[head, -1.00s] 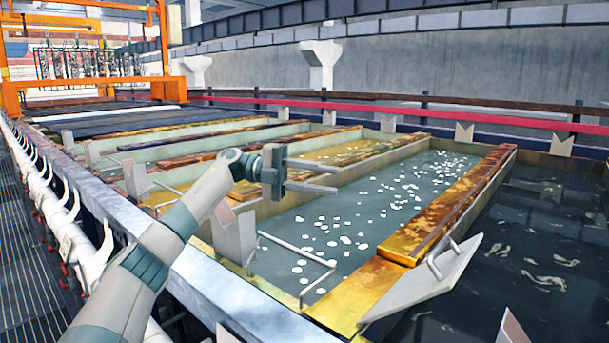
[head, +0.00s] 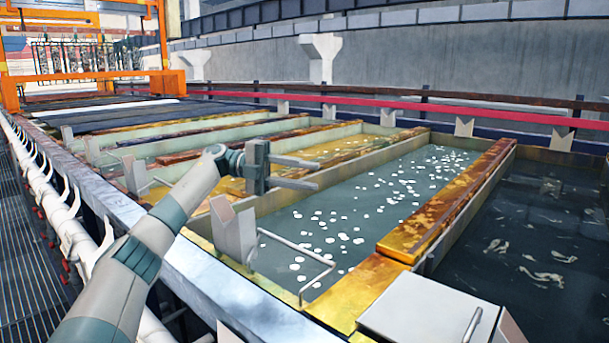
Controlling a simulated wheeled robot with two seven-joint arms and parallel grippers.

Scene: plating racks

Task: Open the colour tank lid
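The lid (head: 428,307) is a pale grey flat panel at the bottom right of the head view. It now lies about level, with its top face showing, beside the yellow-brown stained rim. A small bar handle (head: 473,324) sits near its right edge. The lid's near edge is cut off by the frame. My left gripper (head: 318,174) is well away from the lid, up and to the left, above the tank with white floating bits. Its two fingers are apart with nothing between them. My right gripper is out of view.
An open tank (head: 345,220) of greenish liquid with white bits fills the middle. A thin metal rail (head: 305,248) and a V-shaped grey post (head: 234,232) stand at its near end. Dark liquid (head: 530,235) lies at the right. Red railing (head: 400,107) runs behind.

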